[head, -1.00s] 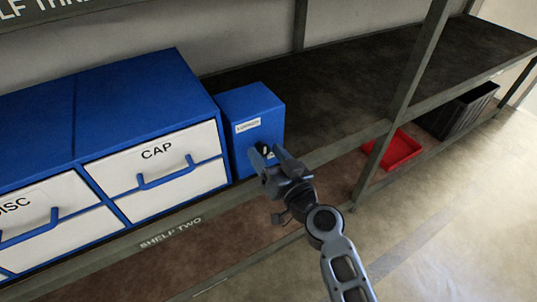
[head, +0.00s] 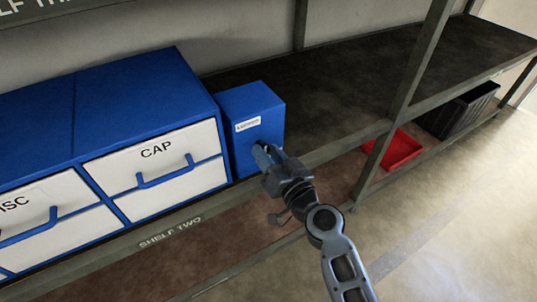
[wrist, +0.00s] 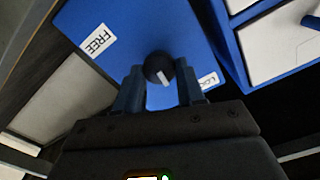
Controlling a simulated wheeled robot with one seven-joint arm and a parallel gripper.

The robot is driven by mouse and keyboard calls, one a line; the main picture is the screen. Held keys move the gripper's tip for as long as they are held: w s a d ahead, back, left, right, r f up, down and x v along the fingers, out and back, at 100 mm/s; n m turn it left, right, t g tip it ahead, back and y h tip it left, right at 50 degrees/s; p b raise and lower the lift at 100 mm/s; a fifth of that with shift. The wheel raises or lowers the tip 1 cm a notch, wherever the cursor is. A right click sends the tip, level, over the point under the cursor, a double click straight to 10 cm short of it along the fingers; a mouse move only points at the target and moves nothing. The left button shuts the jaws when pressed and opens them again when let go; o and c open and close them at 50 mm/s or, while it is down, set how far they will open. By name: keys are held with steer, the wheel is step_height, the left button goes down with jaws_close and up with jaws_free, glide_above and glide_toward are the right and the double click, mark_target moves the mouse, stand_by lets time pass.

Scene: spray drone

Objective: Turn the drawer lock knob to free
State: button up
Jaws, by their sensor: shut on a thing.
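The lock knob (wrist: 158,69) is a small dark round knob with a white pointer mark, on the face of a blue box (head: 255,108). In the wrist view, a FREE label (wrist: 97,41) lies on the knob's upper left and a partly hidden label (wrist: 209,80), seemingly LOCK, on its lower right. The pointer mark faces down and slightly right, not at FREE. My gripper (wrist: 160,80) is shut on the knob, one finger on each side. In the head view, my gripper (head: 268,156) hides the knob.
A blue cabinet (head: 140,85) with white drawers, one marked CAP (head: 155,150), stands left of the box. A shelf upright (head: 400,110) rises to the right. A red tray (head: 403,150) and black crate (head: 458,110) sit lower right. The shelf surface right of the box is clear.

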steer(key=m+b, duration=0.1)
steer(key=m, duration=0.3)
steer(key=shift+f, duration=0.1)
steer(key=m, duration=0.4)
steer(key=shift+d, duration=0.15)
steer(key=m, duration=0.8)
steer(key=shift+f+m+p, duration=0.15)
steer(key=shift+m+p, duration=0.15)
steer(key=o, duration=1)
steer(key=shift+o, duration=0.2)
steer(key=v, duration=0.7)
steer(key=shift+s+d, duration=0.2)
steer(key=shift+s, duration=0.1)
